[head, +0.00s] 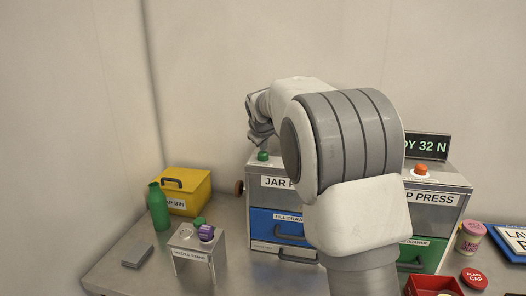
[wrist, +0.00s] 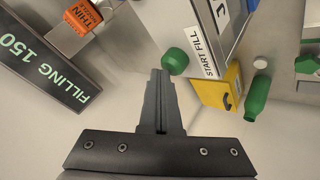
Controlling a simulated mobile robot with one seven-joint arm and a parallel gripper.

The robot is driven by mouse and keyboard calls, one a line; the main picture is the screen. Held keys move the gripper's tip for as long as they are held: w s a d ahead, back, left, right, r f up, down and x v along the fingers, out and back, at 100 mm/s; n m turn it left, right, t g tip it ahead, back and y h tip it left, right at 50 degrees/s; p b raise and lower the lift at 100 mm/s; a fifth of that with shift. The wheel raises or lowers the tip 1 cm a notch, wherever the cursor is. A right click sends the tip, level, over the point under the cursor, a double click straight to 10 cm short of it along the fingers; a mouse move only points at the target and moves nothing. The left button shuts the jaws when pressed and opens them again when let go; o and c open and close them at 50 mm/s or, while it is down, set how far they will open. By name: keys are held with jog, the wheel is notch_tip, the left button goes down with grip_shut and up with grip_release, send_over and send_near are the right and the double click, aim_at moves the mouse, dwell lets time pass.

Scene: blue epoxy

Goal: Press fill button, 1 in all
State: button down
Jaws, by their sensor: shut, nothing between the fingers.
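The fill button is a green round knob (head: 262,156) on top of the jar filling machine (head: 285,182) in the head view. In the wrist view the green button (wrist: 175,61) sits beside the "START FILL" label (wrist: 204,52). My gripper (wrist: 160,73) is shut and empty, its fingertips right at the button's edge in the picture. I cannot tell whether they touch it. The filler's display (wrist: 45,62) reads "FILLING 150". In the head view my arm hides much of the machine, and the gripper shows only partly, above the button.
A yellow bin (head: 186,190), green bottle (head: 159,207) and nozzle stand (head: 193,251) are left of the filler. An orange nozzle block (wrist: 83,15) is near the display. The cap press (head: 437,186) with an orange button (head: 422,169) stands right, beside a red tray (head: 432,285).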

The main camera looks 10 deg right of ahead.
jog(key=shift+r+p, duration=0.45)
jog(key=shift+r, duration=0.3)
notch_tip(320, 180, up, 5)
jog(key=p, duration=0.4)
jog(key=shift+r, duration=0.1)
jog(key=m, duration=0.2)
send_near(264, 154)
notch_tip(264, 154, up, 5)
jog(key=s+d, duration=0.2)
jog(key=d, duration=0.1)
jog(key=s+m+g+y, duration=0.1)
jog(key=s+m+g, duration=0.1)
jog(key=s, duration=1.3)
jog(key=s+f+m, duration=0.1)
jog(key=s+f, duration=0.3)
jog(key=s, duration=0.6)
jog(key=s+a+f+m+g, duration=0.1)
jog(key=s+f, duration=0.3)
jog(key=s, duration=0.7)
jog(key=shift+a+m+y, duration=0.3)
jog(key=shift+m+y, duration=0.1)
